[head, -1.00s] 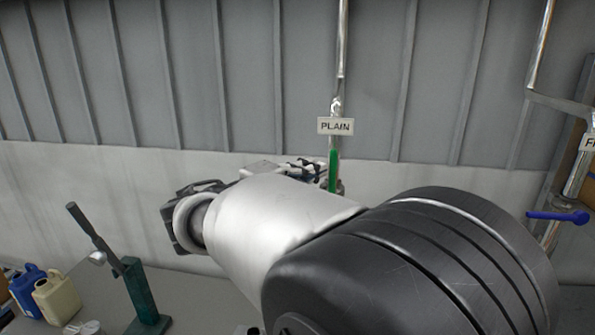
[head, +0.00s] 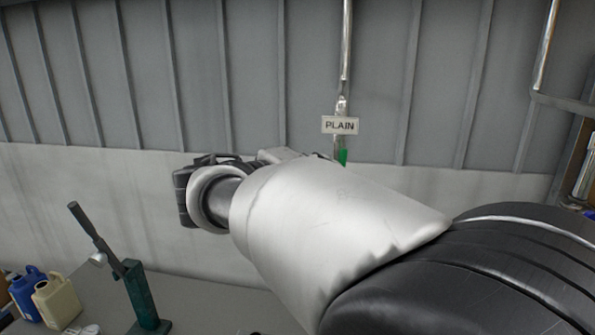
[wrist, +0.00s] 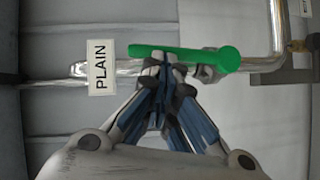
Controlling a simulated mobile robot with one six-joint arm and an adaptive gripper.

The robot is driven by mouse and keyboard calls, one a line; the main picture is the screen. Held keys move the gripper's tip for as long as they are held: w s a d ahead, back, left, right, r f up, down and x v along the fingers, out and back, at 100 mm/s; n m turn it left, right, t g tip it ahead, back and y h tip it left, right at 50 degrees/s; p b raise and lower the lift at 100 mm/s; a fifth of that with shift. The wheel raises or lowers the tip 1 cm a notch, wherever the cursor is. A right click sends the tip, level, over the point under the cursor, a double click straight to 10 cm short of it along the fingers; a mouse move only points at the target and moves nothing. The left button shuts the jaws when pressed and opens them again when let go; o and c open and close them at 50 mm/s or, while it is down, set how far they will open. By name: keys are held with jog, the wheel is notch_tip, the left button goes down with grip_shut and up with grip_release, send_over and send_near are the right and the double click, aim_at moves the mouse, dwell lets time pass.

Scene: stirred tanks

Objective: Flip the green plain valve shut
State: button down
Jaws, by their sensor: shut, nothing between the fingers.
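The green plain valve handle (head: 342,157) hangs below the PLAIN sign (head: 340,125); my arm hides its lower part in the head view. In the wrist view the green handle (wrist: 185,56) lies nearly along the metal pipe, with its round pivot end at the right. The PLAIN sign (wrist: 101,67) is left of it there. My gripper (wrist: 168,66) is shut and empty. Its fingertips are at the lower edge of the handle's middle in the wrist view; I cannot tell whether they touch it. In the head view my arm hides the fingertips.
A ribbed grey wall stands behind the pipe (head: 346,50). Another pipe (head: 546,45) rises at the right. A dark green lever stand (head: 140,290) and a cream jug (head: 56,300) beside a blue jug (head: 27,288) stand on the grey surface at lower left.

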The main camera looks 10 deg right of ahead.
jog(key=s+d+f+m+y+b, duration=0.3)
jog(key=d+f+m+y+b, duration=0.1)
jog(key=d+m+y+b, duration=0.4)
jog(key=shift+d+f+m+y+b, duration=0.15)
jog(key=shift+d+m+y+b, duration=0.2)
jog(key=shift+d+b, duration=0.65)
dwell(0.6)
jog(key=w+r+p+v, duration=0.1)
jog(key=p+v, duration=0.3)
jog(key=v, duration=0.8)
jog(key=shift+r, duration=0.95)
